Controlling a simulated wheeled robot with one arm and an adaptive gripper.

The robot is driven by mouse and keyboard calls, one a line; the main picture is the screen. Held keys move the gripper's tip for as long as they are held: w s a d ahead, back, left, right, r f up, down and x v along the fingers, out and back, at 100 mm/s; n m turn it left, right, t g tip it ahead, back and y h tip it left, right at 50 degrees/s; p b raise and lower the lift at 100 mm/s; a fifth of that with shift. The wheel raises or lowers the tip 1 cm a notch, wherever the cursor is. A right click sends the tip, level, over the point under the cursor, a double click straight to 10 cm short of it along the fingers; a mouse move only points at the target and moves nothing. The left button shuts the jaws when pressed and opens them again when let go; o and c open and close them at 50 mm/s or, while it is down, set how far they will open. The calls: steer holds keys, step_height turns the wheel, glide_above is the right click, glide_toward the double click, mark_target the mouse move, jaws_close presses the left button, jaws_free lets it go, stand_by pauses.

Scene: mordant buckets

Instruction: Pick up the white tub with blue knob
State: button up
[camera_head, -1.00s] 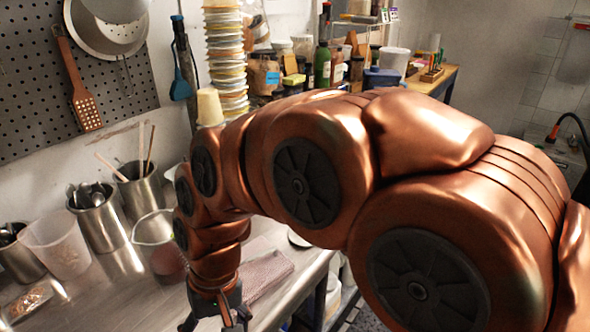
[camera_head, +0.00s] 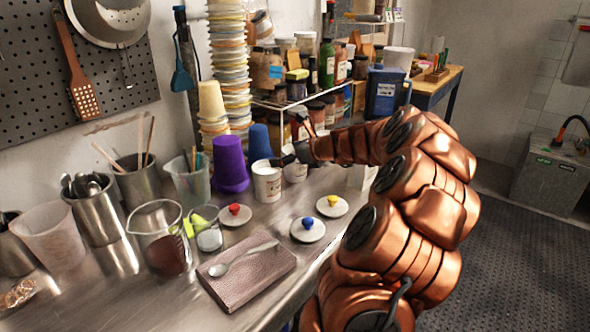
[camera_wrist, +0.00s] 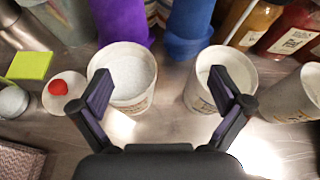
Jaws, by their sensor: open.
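Open white tubs stand in a row at the back of the steel counter. The left tub (camera_head: 267,187) and middle tub (camera_head: 296,173) are close to my gripper (camera_head: 287,155). In the wrist view, the left tub (camera_wrist: 135,68) with pale contents, the middle tub (camera_wrist: 203,95) and a right tub (camera_wrist: 302,98) show. No tub carries a blue knob; a white lid with a blue knob (camera_head: 307,229) lies flat on the counter in front. My gripper (camera_wrist: 160,85) is open and empty. Its fingers overlap the left and middle tubs in view; contact cannot be told.
A purple cup (camera_head: 230,165) and blue cup (camera_head: 260,144) stand behind the tubs. Lids with a red knob (camera_head: 235,212) and a yellow knob (camera_head: 332,205) lie in front. Bottles and jars crowd behind.

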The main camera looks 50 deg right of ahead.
mark_target(295, 163)
steer(key=s+d+f+m+h, duration=0.2)
steer(key=s+d+m, duration=0.15)
steer(key=d, duration=0.45)
steer(key=shift+t, duration=0.3)
steer(key=shift+x, duration=4.1)
steer(key=shift+r, duration=0.15)
steer(key=c, duration=1)
